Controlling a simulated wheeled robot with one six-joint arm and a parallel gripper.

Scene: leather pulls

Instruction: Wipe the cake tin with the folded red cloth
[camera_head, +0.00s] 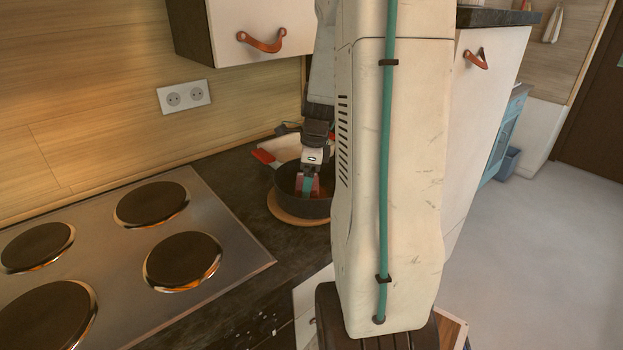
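A dark round tin (290,207), which looks like the cake tin, stands on a round wooden board on the dark counter. My gripper (308,190) points down into it, with its fingertips inside the rim. Reddish and teal patches show at the fingertips. The view is too small to tell whether the red there is the folded cloth or part of the fingers, or whether the fingers are shut. No folded red cloth can be made out clearly elsewhere. My arm hides the right edge of the tin.
A pale pot with a red handle (264,156) stands just behind the tin. A cooktop (215,247) with several dark plates fills the left. A wall cabinet (255,18) with a leather pull hangs above. Open floor (545,250) lies at right.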

